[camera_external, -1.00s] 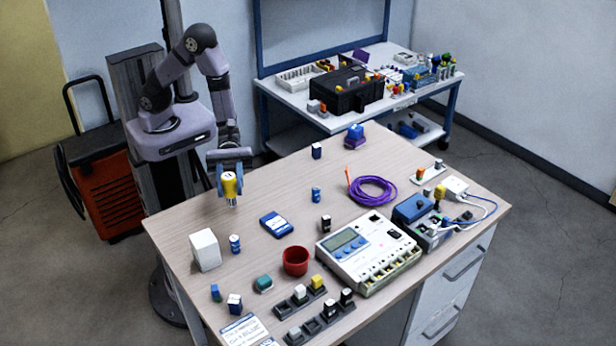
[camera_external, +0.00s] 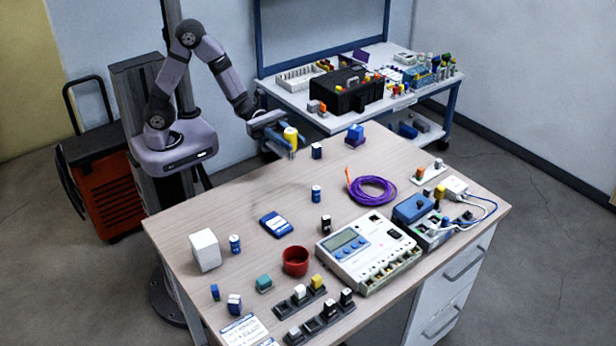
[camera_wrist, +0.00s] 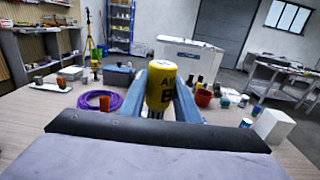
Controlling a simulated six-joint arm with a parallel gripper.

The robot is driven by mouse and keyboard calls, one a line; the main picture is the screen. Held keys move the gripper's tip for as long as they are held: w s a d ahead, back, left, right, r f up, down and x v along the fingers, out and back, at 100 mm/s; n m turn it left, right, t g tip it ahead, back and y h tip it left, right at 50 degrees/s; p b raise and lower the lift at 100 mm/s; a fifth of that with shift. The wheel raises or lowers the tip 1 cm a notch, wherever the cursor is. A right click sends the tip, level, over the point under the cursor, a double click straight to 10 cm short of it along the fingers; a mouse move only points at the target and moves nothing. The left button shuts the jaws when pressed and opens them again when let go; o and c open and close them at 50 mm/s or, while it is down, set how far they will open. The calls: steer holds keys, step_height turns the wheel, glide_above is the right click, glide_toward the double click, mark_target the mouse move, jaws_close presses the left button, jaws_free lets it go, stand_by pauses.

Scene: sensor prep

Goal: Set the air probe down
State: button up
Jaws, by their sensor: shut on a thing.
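The air probe is a yellow-capped cylinder with dark lettering and a metal lower part. In the external view the air probe (camera_external: 290,136) is held upright by my gripper (camera_external: 287,143), above the table's far left edge. In the wrist view the air probe (camera_wrist: 161,85) stands between the two blue-grey fingers of my gripper (camera_wrist: 160,100), which is shut on it. The letters "AI" and "B" show on the cap. Its lower end is partly hidden by the fingers.
A dark-blue-and-white block (camera_external: 317,151) and a blue block on a purple base (camera_external: 355,135) stand near the gripper. A purple cable coil (camera_external: 372,190), a white meter unit (camera_external: 368,252) and a red cup (camera_external: 295,261) lie further off. The left back tabletop is clear.

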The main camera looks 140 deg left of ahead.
steer(key=s+a+n+y, duration=0.2)
steer(key=a+y, duration=0.1)
steer(key=a, duration=0.3)
step_height(320, 180, down, 7)
steer(key=shift+r+b, duration=0.2)
steer(key=shift+b, duration=0.15)
steer(key=shift+a+f, duration=0.1)
steer(key=shift+f, duration=0.05)
steer(key=shift+f, duration=1.95)
steer(key=shift+f, duration=0.15)
steer(key=o, duration=1.1)
